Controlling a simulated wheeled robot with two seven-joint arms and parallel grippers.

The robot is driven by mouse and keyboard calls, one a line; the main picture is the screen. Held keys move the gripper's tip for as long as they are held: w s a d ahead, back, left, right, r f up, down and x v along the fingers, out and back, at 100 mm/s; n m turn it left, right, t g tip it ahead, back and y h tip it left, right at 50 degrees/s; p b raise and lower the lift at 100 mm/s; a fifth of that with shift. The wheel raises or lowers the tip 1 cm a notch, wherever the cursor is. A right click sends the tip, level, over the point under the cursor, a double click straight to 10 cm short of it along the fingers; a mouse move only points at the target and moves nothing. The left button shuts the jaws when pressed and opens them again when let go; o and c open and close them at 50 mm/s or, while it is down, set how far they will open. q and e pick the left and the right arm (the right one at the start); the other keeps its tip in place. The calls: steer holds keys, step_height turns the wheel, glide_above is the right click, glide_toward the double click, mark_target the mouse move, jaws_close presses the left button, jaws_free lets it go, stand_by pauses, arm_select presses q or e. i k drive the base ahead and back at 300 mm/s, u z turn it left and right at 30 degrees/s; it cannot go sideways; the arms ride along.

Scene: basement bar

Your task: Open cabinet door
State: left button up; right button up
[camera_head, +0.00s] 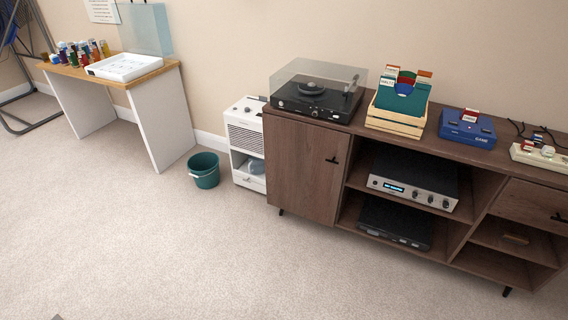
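A long brown wooden cabinet (356,224) stands against the wall at the right. Its door (303,168) at the left end looks shut, with a small black handle (333,159) near the door's right edge. A drawer (530,203) with a black handle is at the right end and looks shut. Between them are open shelves holding a silver receiver (413,187) and a black player (396,224). Neither of my grippers is in view.
A white appliance (245,138) stands close to the cabinet's left side, with a green bucket (204,171) beside it. A turntable (317,94), a record crate (394,122) and a blue device (467,129) sit on top. The desk (158,75) is at left. Carpet in front is clear.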

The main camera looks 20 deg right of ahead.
mark_target(305, 162)
steer(key=u, duration=0.05)
steer(key=i, duration=2.65)
steer(key=z, duration=2.2)
